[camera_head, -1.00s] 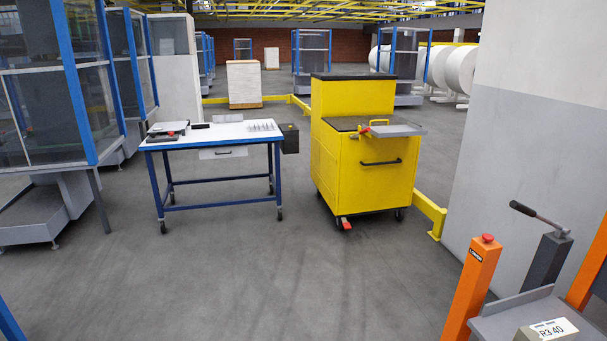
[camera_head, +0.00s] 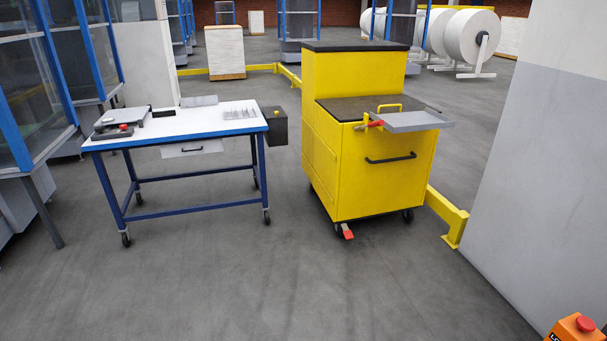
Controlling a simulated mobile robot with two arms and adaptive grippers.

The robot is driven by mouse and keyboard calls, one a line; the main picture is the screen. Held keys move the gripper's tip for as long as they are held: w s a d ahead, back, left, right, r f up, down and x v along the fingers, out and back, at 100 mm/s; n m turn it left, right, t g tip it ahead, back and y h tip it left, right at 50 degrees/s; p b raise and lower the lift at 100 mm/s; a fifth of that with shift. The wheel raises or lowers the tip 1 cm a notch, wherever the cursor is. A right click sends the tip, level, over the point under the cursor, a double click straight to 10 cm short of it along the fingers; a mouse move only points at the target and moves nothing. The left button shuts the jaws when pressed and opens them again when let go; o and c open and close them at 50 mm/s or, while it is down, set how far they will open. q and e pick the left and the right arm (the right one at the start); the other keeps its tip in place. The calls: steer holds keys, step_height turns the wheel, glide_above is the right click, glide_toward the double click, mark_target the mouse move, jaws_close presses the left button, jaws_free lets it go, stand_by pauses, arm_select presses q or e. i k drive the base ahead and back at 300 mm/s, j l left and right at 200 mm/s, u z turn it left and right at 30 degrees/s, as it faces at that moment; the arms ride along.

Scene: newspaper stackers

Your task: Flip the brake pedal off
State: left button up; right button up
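A small red brake pedal (camera_head: 347,234) sticks out at floor level from the front left caster of the yellow tool cart (camera_head: 372,189). The cart stands ahead of me on black casters, a little right of centre. From this distance I cannot tell whether the pedal is pressed down or raised. Neither of my grippers shows in the view.
A blue-framed table (camera_head: 192,132) on casters stands left of the cart. A grey tray (camera_head: 413,121) juts from the cart's right side. A yellow floor rail (camera_head: 446,213) and a grey wall (camera_head: 553,190) bound the right. The floor in front is clear.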

mark_target(348, 234)
steer(key=i+j+z, duration=0.1)
steer(key=i+z, duration=0.2)
steer(key=i, duration=0.25)
steer(key=i+j+z, duration=0.25)
steer(key=i, duration=0.3)
steer(key=i+j+z, duration=0.2)
steer(key=i, duration=0.45)
steer(key=i+j+z, duration=0.15)
steer(key=i+j, duration=0.15)
steer(key=i, duration=0.35)
steer(key=i+j+z, duration=0.2)
steer(key=i+j, duration=0.15)
steer(key=i, duration=0.25)
steer(key=i+j+z, duration=0.2)
steer(key=i+j, duration=0.3)
steer(key=i, duration=0.1)
